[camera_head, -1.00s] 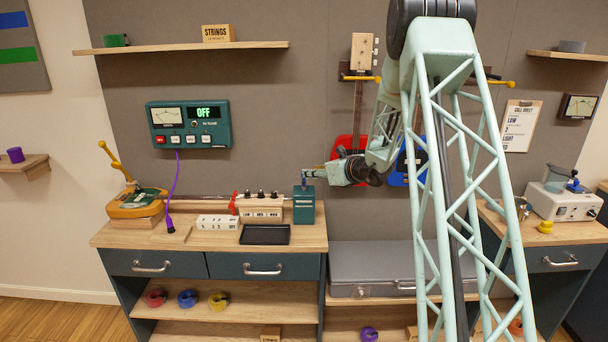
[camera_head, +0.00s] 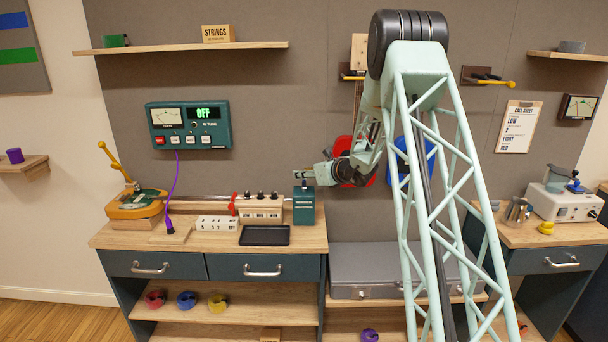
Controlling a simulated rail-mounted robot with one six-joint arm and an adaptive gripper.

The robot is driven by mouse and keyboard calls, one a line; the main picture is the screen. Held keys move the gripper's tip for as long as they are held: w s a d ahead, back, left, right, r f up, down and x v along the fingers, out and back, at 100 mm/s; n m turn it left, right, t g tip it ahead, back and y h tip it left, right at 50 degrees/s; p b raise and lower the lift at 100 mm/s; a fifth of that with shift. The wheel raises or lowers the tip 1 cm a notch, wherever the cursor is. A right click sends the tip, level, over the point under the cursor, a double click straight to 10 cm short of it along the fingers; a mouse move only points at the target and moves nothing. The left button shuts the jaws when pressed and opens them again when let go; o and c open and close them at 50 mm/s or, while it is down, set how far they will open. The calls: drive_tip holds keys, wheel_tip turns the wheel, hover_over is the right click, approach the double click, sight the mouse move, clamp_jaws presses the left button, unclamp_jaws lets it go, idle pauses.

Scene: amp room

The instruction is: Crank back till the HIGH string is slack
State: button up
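A wooden block (camera_head: 262,213) with several dark knobs and small labels on its front stands on the left bench. The labels are too small to read surely. A thin rod or string runs above it towards a dark green box (camera_head: 304,209) at the bench's right end. My gripper (camera_head: 304,175) points left just above that box, at its small upright top part. I cannot tell whether it touches this part or whether the fingers are open or shut. The teal wall meter (camera_head: 188,125) shows "OFF". Which string is HIGH, and its tension, I cannot make out.
A black tray (camera_head: 265,235), a white switch strip (camera_head: 217,223) and an orange-and-green device with a yellow lever (camera_head: 136,202) share the bench. Red (camera_head: 342,148) and blue guitars hang behind my arm. A grey case (camera_head: 350,270) lies to the right.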

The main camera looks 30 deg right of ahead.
drive_tip(key=c, duration=0.9)
drive_tip(key=shift+a+r+n+y+p, duration=0.1)
drive_tip(key=shift+n+y+p, duration=0.3)
drive_tip(key=shift+p, duration=0.2)
drive_tip(key=shift+w+a+n+g+y+p, duration=0.15)
drive_tip(key=shift+n+g+y+p, duration=0.15)
drive_tip(key=shift+n+y+p, duration=0.15)
drive_tip(key=shift+a+n+g+y+p, duration=0.55)
drive_tip(key=shift+n+g+y+p, duration=0.2)
drive_tip(key=shift+n+y+p, duration=0.4)
drive_tip(key=shift+a+n+g+y+p, duration=0.5)
drive_tip(key=shift+n+g+y+p, duration=0.3)
drive_tip(key=shift+n+y+p, duration=0.3)
drive_tip(key=shift+a+n+g+y+p, duration=0.55)
drive_tip(key=shift+n+g+y+p, duration=0.2)
drive_tip(key=shift+n+y+p, duration=0.4)
drive_tip(key=shift+a+n, duration=0.1)
drive_tip(key=shift+n, duration=0.15)
drive_tip(key=o, duration=0.9)
drive_tip(key=shift+g, duration=0.3)
